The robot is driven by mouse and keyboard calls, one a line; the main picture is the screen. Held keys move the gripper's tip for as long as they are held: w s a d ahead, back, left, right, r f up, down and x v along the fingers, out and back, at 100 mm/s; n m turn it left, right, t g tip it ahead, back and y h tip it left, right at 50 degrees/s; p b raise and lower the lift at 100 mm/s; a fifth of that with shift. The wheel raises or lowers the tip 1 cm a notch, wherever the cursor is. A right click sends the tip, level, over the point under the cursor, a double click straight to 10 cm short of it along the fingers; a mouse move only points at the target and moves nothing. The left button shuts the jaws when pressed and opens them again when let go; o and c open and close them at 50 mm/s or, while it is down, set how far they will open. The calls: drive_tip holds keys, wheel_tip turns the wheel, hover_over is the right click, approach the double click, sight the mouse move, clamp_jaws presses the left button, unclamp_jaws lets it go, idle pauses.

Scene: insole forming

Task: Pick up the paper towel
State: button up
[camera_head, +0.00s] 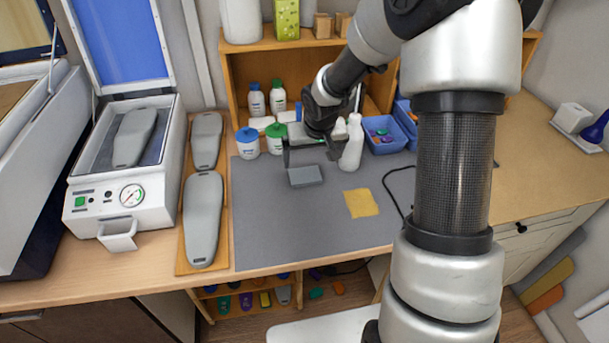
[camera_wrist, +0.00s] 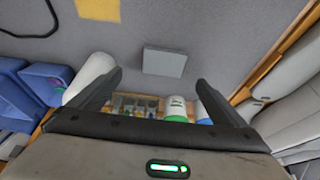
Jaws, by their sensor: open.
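I cannot tell for certain which thing is the paper towel. A flat yellow square sheet (camera_head: 361,203) lies on the grey mat; its edge also shows in the wrist view (camera_wrist: 98,9). A white cylinder (camera_head: 240,20), cut off by the top edge, stands on the shelf unit. My gripper (camera_head: 312,157) is open and empty over the back of the mat, left of the yellow sheet. A grey block (camera_head: 305,176) lies on the mat just in front of it. In the wrist view, the block (camera_wrist: 165,61) appears just beyond the open fingertips (camera_wrist: 158,80).
White bottles (camera_head: 352,145), lidded jars (camera_head: 247,143) and a blue bin (camera_head: 384,136) stand close around my gripper. A press (camera_head: 125,165) and grey insole forms (camera_head: 203,220) are at left. The front of the grey mat (camera_head: 280,235) is clear.

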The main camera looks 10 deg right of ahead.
sight(305, 174)
drive_tip(key=x, duration=0.4)
drive_tip(key=shift+w+f, duration=0.1)
drive_tip(key=shift+f, duration=0.05)
drive_tip(key=x, duration=0.2)
drive_tip(key=a+x, duration=0.1)
drive_tip(key=x, duration=0.1)
drive_tip(key=shift+w+f, duration=0.1)
drive_tip(key=shift+w+d+f, duration=0.15)
drive_tip(key=shift+w+f, duration=0.05)
drive_tip(key=shift+f, duration=0.25)
drive_tip(key=c, duration=1.2)
drive_tip(key=shift+r, duration=0.1)
wheel_tip(305, 174, up, 10)
